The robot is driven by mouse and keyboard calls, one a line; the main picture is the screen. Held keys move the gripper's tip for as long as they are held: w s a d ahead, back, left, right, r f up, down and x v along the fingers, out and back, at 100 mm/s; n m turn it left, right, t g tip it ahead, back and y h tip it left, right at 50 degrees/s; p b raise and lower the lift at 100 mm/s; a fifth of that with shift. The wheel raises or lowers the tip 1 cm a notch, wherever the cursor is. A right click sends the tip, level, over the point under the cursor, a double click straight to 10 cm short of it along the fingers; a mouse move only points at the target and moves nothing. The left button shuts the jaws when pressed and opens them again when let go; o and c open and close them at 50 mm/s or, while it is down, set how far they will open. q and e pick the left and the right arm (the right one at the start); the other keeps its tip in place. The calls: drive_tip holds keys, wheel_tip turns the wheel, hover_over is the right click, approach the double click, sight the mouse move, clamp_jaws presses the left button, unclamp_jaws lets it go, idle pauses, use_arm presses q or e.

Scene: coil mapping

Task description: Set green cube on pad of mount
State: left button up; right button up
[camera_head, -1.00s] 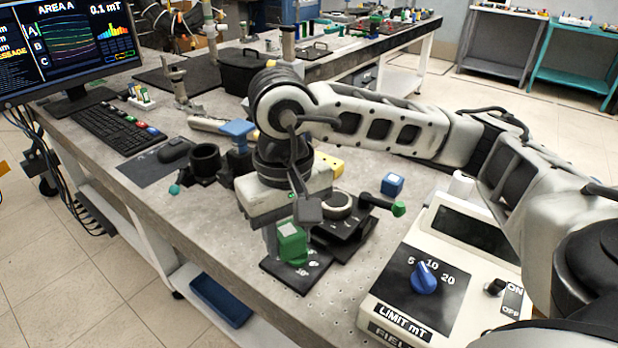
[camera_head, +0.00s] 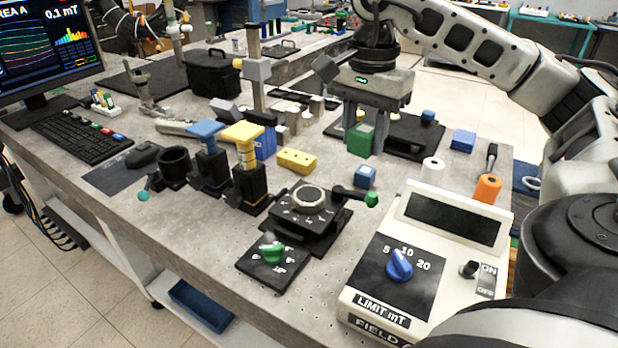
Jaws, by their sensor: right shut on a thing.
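My right gripper (camera_head: 366,126) points down at the back right of the bench, shut on the green cube (camera_head: 360,140). The cube is between its fingers, close to the left end of a black plate (camera_head: 402,148); I cannot tell whether it touches anything below. A small blue block (camera_head: 428,116) is at that plate's far right. Two black stands are left of the gripper, one with a blue top (camera_head: 206,129) and one with a yellow top (camera_head: 243,133). I cannot tell which thing is the mount. My left gripper is not in view.
A black dial unit (camera_head: 308,212) and a green-knob plate (camera_head: 272,258) are at the front. A white control box (camera_head: 425,260) is front right. Bare bench shows left of centre.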

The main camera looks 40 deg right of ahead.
drive_tip(key=w+a+f, duration=0.2)
drive_tip(key=w, duration=0.2)
hover_over(309, 194)
drive_tip(key=f, duration=0.5)
drive_tip(key=shift+s+p, duration=0.2)
drive_tip(key=shift+p, duration=0.15)
drive_tip(key=shift+w+f, duration=0.2)
drive_tip(key=shift+f, duration=1.65)
drive_tip(key=shift+f, duration=0.2)
drive_tip(key=o, duration=1)
drive_tip(key=shift+r, duration=0.1)
wheel_tip(309, 194, up, 12)
drive_tip(key=shift+r, duration=0.15)
